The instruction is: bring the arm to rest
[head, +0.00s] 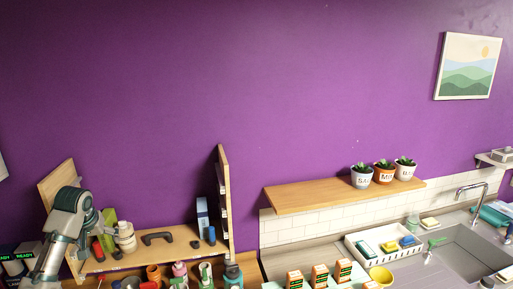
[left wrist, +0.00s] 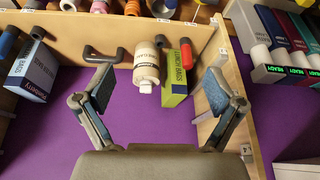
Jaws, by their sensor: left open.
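My left arm enters the head view at the lower left, and its gripper (head: 98,224) is at the left end of a wooden shelf (head: 150,259). In the left wrist view the gripper (left wrist: 158,82) has its two fingers spread wide with nothing between them. Beyond the fingers are a cream bottle (left wrist: 146,66), a green lunch-bags box (left wrist: 176,73) and a red cylinder (left wrist: 205,43), apart from the fingers as far as I can tell. My right gripper is in neither view. No breaker panel shows.
Wooden side boards (head: 223,190) bound the shelf. A black handle (head: 157,238) and a blue box (head: 202,218) also stand on it. To the right are a wall shelf with potted plants (head: 383,173), a white tray (head: 361,249) and a sink (head: 467,252).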

